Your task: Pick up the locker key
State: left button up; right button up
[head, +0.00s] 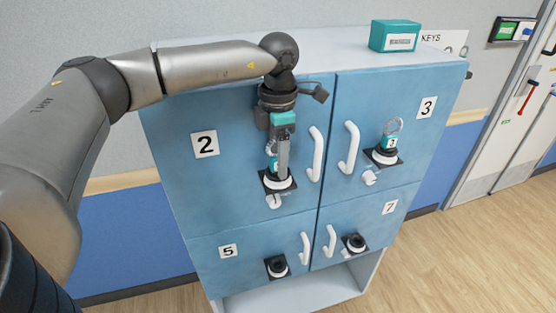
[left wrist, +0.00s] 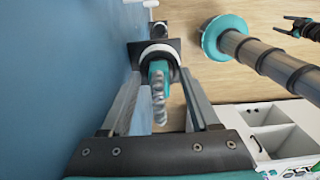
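A key with a teal tag sits in the lock of door 2. In the head view the tag (head: 276,166) is mostly behind my left gripper (head: 277,172), which points down over that lock. In the left wrist view the teal tag (left wrist: 158,68) and its metal ring or chain (left wrist: 159,103) lie between the two fingers of my left gripper (left wrist: 160,112). The fingers stand apart, with gaps on both sides of the key. A second key (head: 391,142) with a teal tag marked 1 and a ring stands in the lock of door 3.
The blue locker (head: 230,180) has white handles (head: 316,155) beside the locks. Doors 5 and 7 have black locks (head: 277,267) without visible keys. A teal box (head: 396,36) stands on the locker top. Wooden floor (head: 480,240) is clear at the right.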

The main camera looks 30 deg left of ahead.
pick_arm(q)
grip_shut()
jog(key=shift+r, duration=0.1)
dwell(0.5)
